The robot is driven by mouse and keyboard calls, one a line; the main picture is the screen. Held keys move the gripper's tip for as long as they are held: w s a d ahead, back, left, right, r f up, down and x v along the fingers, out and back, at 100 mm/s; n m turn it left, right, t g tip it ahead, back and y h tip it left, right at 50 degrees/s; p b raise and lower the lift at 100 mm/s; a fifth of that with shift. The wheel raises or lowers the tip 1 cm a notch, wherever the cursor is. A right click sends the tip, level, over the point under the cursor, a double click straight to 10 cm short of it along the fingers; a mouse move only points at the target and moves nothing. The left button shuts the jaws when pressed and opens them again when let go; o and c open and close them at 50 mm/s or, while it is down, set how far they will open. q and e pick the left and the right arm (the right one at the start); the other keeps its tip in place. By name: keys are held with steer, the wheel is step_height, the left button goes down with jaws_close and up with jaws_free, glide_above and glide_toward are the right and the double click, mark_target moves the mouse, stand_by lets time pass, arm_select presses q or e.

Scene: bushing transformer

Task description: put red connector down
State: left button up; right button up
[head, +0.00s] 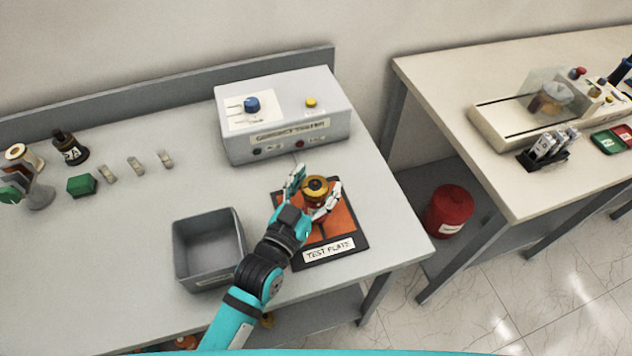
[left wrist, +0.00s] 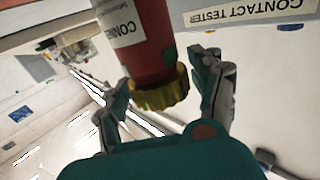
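The red connector (head: 317,187) stands upright over the orange test plate (head: 340,222), its gold-yellow top facing up in the head view. My left gripper (head: 318,184) has its fingers spread on either side of the connector. In the left wrist view, the red connector (left wrist: 144,42) with its label and gold ring lies between the fingers of my left gripper (left wrist: 160,72). A small gap shows beside the right finger; I cannot tell whether the left finger touches. The connector's base is partly hidden by the fingers. My right gripper is not in view.
The contact tester (head: 285,115) stands behind the plate. A grey bin (head: 208,250) is left of my forearm. A green block (head: 81,185) and several small parts lie on the left. A second table (head: 490,180) stands right, across a gap with a red canister (head: 449,211).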

arm_select(q)
steer(key=shift+o, duration=0.7)
steer(key=shift+s+r, duration=0.1)
steer(key=shift+r, duration=0.05)
steer(key=b+v, duration=0.2)
steer(key=v, duration=1)
stand_by(1.4)
